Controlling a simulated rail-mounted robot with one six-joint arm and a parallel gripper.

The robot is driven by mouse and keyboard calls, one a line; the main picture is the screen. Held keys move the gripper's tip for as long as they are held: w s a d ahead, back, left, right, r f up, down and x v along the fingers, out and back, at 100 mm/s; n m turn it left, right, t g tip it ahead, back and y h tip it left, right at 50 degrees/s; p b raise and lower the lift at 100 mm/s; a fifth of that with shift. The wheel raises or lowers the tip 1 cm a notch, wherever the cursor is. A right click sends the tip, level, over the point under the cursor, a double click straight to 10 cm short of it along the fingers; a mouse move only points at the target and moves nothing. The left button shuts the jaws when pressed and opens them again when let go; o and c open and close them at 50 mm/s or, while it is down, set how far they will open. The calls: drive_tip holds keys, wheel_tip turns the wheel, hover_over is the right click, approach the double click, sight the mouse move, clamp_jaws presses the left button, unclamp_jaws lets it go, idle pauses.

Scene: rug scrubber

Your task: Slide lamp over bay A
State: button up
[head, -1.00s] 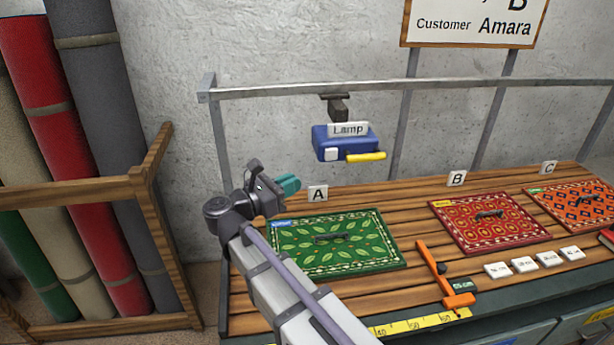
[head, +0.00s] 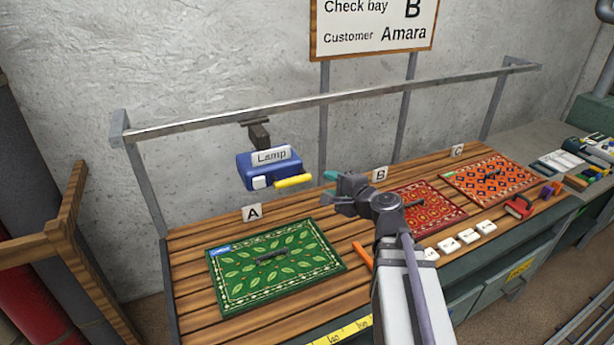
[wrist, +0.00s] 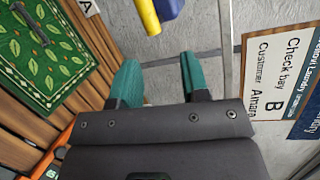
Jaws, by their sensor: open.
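The blue lamp (head: 272,172), labelled "Lamp", hangs from the metal rail (head: 330,98) above the bay A end of the table. It has a yellow handle (head: 293,181) low on its right side. The bay A sign (head: 252,214) stands behind a green leaf-patterned rug (head: 230,287). My gripper (head: 331,180) is open and empty, to the right of the lamp and apart from it. In the wrist view, its teal fingers (wrist: 160,75) are spread, with the yellow handle (wrist: 146,15) beyond them at the top and only part of the lamp (wrist: 168,9) showing.
A red rug (head: 432,193) lies at bay B, partly hidden by my arm, and an orange rug (head: 490,180) at bay C. A board (head: 375,30) reads "Check bay B, Customer Amara". A wooden rack (head: 75,255) stands at left. Several white tags lie along the front.

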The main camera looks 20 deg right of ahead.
sight(296, 182)
drive_tip(key=w+a+f+n, duration=0.1)
drive_tip(key=w+a, duration=0.1)
drive_tip(key=w+a+n+g+y+b, duration=0.1)
drive_tip(key=w+a, duration=0.2)
drive_tip(key=w+a+f+n+y+b, duration=0.1)
drive_tip(key=w+a, duration=0.2)
drive_tip(key=shift+f, duration=0.3)
drive_tip(key=shift+s, duration=0.1)
drive_tip(key=shift+c, duration=0.2)
clamp_jaws()
